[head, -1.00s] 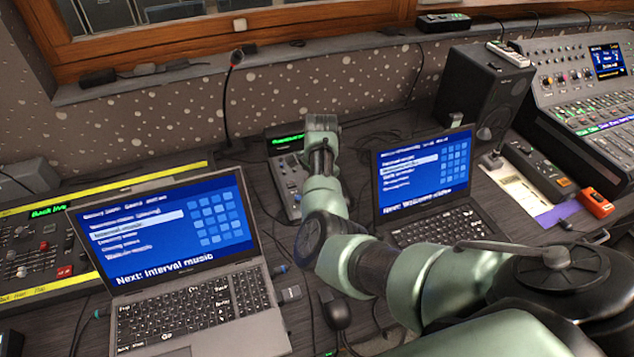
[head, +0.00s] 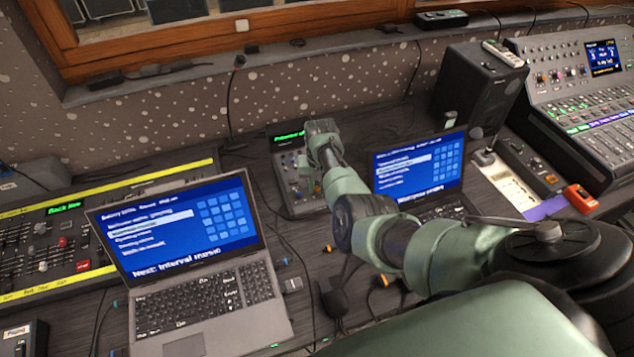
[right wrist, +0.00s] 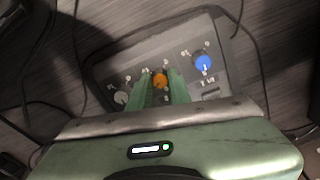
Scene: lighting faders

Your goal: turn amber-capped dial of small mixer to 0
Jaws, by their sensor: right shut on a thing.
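The small mixer (head: 298,192) is a grey box on the desk between two laptops, with a green-lit display (head: 290,136) at its back. My right gripper (head: 315,157) is over it and hides part of its panel in the head view. In the right wrist view, the amber-capped dial (right wrist: 160,79) sits between the two green fingers of my right gripper (right wrist: 161,88), which are shut on it. A blue-capped dial (right wrist: 203,63) is to its right and a pale-capped dial (right wrist: 121,97) to its left. I cannot read the amber dial's pointer. My left gripper is out of view.
A laptop (head: 205,296) stands left of the mixer, and another (head: 418,167) stands close on the right beside my arm. A black speaker (head: 476,88) is behind on the right. Cables (head: 262,205) lie around the mixer.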

